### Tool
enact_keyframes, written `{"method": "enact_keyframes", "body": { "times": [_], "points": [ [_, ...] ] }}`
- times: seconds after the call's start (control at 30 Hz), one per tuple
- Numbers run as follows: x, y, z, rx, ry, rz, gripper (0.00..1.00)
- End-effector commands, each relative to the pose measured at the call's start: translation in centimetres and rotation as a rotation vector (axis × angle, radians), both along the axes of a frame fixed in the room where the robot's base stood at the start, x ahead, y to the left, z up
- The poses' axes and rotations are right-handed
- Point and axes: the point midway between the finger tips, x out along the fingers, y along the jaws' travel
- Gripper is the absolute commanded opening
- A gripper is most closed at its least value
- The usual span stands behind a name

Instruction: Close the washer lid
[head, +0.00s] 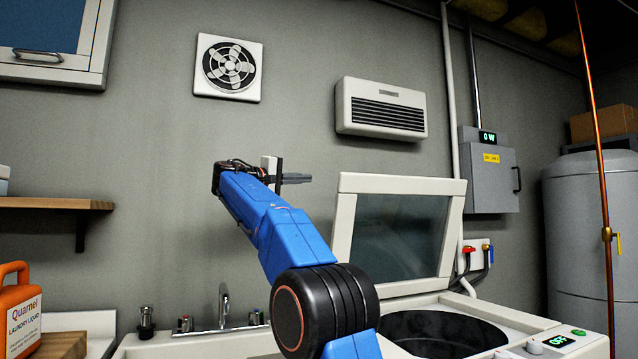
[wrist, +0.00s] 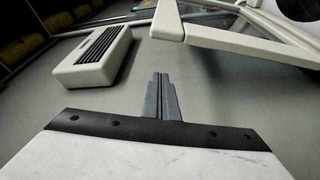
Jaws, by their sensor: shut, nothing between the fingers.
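The washer (head: 590,343) stands at the lower right in the head view, with its round dark drum opening (head: 432,332) showing. Its lid (head: 455,187), a white frame around a dark glass panel, stands up open at the back of the washer. My gripper (head: 311,178) is shut and empty, to the left of the lid's upper left corner and apart from it in the picture. In the wrist view the shut fingers (wrist: 163,78) point up the picture, and the lid's frame (wrist: 230,38) crosses the upper right.
A wall heater (head: 382,108) hangs above the lid; it also shows in the wrist view (wrist: 92,57). A sink faucet (head: 224,305) is left of the washer. An orange detergent jug (head: 20,312) and a wooden shelf (head: 50,203) are at far left. A copper pipe (head: 597,150) rises at right.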

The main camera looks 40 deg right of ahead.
Motion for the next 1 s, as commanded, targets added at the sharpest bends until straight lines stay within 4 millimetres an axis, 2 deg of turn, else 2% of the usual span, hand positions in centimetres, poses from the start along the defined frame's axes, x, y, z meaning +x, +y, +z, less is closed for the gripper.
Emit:
{"method": "enact_keyframes", "body": {
  "times": [0.17, 0.5, 0.8, 1.0],
  "points": [
    [0.1, -1.4, 0.1, -0.001, 0.0, -0.004, 0.0],
    [0.5, -6.7, 0.6, -0.001, 0.0, -0.003, 0.0],
    [0.8, -10.1, 0.9, -0.001, 0.001, -0.003, 0.0],
    [-0.4, -9.6, 0.6, -0.001, 0.001, -0.001, 0.0]
  ]
}}
